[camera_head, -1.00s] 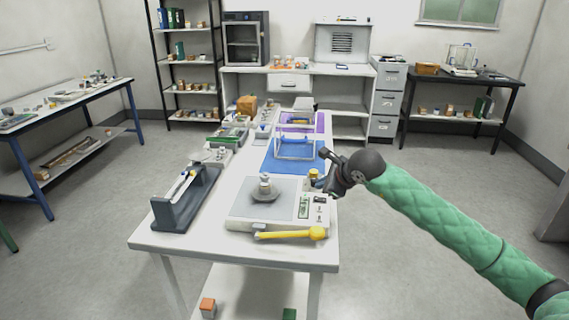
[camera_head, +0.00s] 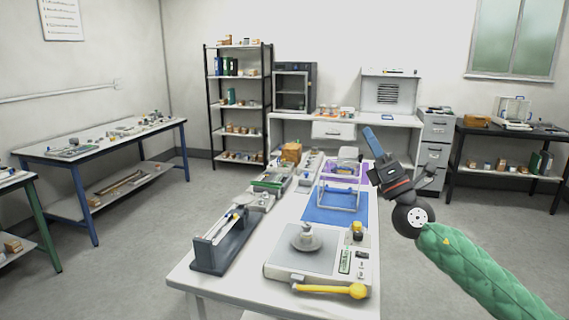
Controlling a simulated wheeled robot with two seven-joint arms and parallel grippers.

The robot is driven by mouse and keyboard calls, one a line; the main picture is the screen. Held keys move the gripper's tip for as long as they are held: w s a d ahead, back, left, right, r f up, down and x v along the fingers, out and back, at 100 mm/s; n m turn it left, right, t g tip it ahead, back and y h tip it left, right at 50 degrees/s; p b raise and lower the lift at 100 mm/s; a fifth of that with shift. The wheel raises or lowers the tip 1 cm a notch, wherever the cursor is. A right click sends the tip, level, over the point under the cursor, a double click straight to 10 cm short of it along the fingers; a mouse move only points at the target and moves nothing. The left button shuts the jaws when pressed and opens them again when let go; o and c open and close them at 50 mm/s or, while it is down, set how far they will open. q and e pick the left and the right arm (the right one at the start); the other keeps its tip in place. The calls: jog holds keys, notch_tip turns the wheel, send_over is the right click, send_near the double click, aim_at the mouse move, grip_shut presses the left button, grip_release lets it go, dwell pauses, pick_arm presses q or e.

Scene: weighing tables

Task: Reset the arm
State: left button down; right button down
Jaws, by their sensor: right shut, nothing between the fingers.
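My right gripper (camera_head: 380,150) is raised above the right edge of the white table (camera_head: 190,272), pointing up and away from me. It is shut and empty. My green-sleeved right arm comes in from the lower right. A small brass-coloured weight (camera_head: 357,230) stands at the balance's back right corner. My left gripper is out of view.
A yellow-handled tool (camera_head: 340,291) lies at the balance's front. A dark grey rack (camera_head: 218,250) stands left. A clear-framed box (camera_head: 339,198) stands on a blue mat (camera_head: 318,215) behind the balance. Open floor (camera_head: 460,230) lies to the right.

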jog(key=d+f+m+g+h, duration=0.1)
jog(key=d+f+m+h, duration=0.35)
jog(key=m+h, duration=0.75)
jog(key=d+f+m+h, duration=0.45)
jog(key=m+h, duration=0.55)
jog(key=m, duration=0.3)
jog(key=s+a+f+m+g+y, duration=0.2)
jog(key=s+f+g, duration=0.15)
jog(key=f, duration=0.65)
jog(key=s+a+f+m+g+y, duration=0.15)
jog(key=f+g, duration=0.35)
jog(key=f, duration=0.5)
jog(key=s+a+f+m+g+y+p, duration=0.1)
jog(key=s+a+f+g+y, duration=0.2)
jog(key=s+f, duration=0.55)
jog(key=s+a+f+g+y+p, duration=0.1)
jog(key=s+a+f+g, duration=0.2)
jog(key=s+a+f, duration=0.5)
jog(key=s+f+m+g, duration=0.1)
jog(key=s+f+g, duration=0.1)
jog(key=s+f, duration=0.6)
jog(key=s+f+m+g+y, duration=0.1)
jog(key=s+f+g, duration=0.2)
jog(key=s+f, duration=0.5)
jog(key=s, duration=0.6)
jog(key=shift+a, duration=0.1)
